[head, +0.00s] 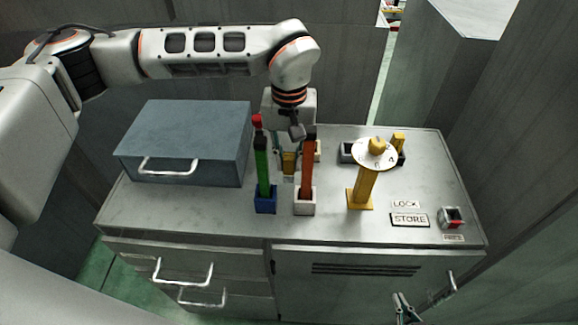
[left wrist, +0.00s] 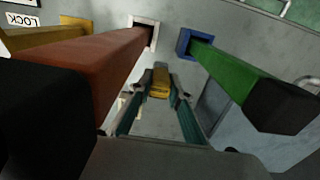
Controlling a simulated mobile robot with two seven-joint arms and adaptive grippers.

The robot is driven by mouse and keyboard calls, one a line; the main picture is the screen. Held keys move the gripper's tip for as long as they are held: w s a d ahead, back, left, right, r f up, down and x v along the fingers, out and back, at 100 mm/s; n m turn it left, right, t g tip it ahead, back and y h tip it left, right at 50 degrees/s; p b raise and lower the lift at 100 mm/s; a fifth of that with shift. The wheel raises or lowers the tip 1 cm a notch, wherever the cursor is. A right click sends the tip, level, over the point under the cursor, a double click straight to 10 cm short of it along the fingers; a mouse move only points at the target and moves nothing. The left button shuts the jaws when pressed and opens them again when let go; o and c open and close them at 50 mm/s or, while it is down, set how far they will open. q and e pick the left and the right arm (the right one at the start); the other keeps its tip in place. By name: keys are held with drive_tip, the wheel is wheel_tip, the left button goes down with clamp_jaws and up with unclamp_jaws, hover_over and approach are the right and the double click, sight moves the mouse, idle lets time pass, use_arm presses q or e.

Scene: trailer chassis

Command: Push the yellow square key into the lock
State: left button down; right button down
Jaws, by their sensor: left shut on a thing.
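My left gripper (head: 289,155) reaches down at the back middle of the cabinet top, behind the green and red bars. It is shut on a yellow block (head: 290,163), apparently the square key, which also shows between the fingertips in the left wrist view (left wrist: 160,83). The key's lower end is partly hidden, so I cannot tell whether it touches anything. The LOCK label (head: 405,204) lies front right; which socket is the lock is unclear. Another yellow piece (head: 398,141) stands in a dark holder at the back right. My right gripper (head: 404,308) shows only its tips at the bottom edge.
A green bar (head: 262,170) stands in a blue socket and a red bar (head: 307,165) in a white socket. A yellow post (head: 364,188) carries a numbered dial. A grey-blue drawer box (head: 190,135) stands left.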

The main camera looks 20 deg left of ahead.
sight(289, 169)
use_arm(q)
wheel_tip(289, 169, down, 2)
drive_tip(key=shift+f, duration=0.6)
drive_tip(key=shift+f, duration=0.15)
drive_tip(key=c, duration=1.8)
unclamp_jaws()
drive_tip(key=shift+c, duration=0.2)
